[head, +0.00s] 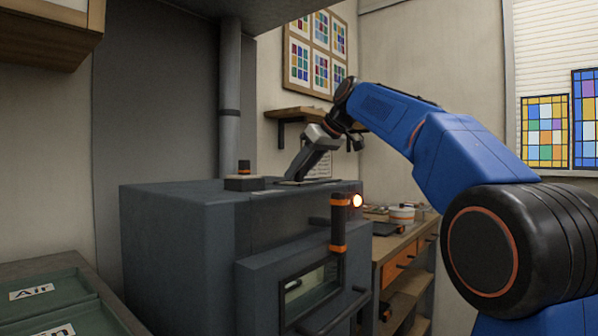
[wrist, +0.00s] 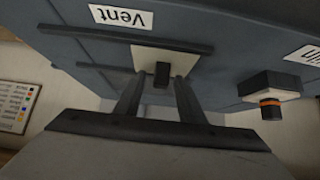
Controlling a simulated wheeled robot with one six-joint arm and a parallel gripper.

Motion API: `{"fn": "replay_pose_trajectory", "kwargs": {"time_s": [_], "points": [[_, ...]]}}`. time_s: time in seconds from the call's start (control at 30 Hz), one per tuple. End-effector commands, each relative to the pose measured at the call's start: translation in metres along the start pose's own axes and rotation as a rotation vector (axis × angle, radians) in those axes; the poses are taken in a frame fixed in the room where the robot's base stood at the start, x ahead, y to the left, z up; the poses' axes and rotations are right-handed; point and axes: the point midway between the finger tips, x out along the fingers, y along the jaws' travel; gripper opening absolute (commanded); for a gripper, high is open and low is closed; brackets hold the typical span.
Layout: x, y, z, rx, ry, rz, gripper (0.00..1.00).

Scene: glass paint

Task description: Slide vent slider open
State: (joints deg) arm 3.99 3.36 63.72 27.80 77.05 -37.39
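In the wrist view, the vent slider is a light plate (wrist: 150,57) with a dark upright knob (wrist: 161,75), set between two dark rails on the kiln top (wrist: 225,55). A white "Vent" label (wrist: 121,16) lies beyond it. My gripper (wrist: 158,82) is open, with one finger on each side of the knob and a gap showing on both sides. I cannot tell how far down the fingertips reach along the knob. In the head view, my gripper (head: 291,178) points down at the kiln top, and the slider is not clearly visible there.
A black-and-orange knob on a box stands on the kiln top (head: 244,179), left of my gripper in the head view. A wall shelf (head: 300,113) hangs behind my gripper.

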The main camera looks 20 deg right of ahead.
Motion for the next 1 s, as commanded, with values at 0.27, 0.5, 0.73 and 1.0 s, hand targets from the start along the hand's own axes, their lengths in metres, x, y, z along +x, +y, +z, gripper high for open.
{"fn": "replay_pose_trajectory", "kwargs": {"time_s": [0.27, 0.5, 0.73, 1.0], "points": [[0.002, 0.0, 0.0, 0.0, 0.0, 0.0, 0.36], [0.002, 0.0, 0.0, 0.0, 0.0, 0.0, 0.0], [0.002, 0.012, 0.0, 0.001, 0.0, 0.001, 0.0], [0.002, 0.065, -0.001, 0.001, 0.0, 0.002, 0.0]]}}
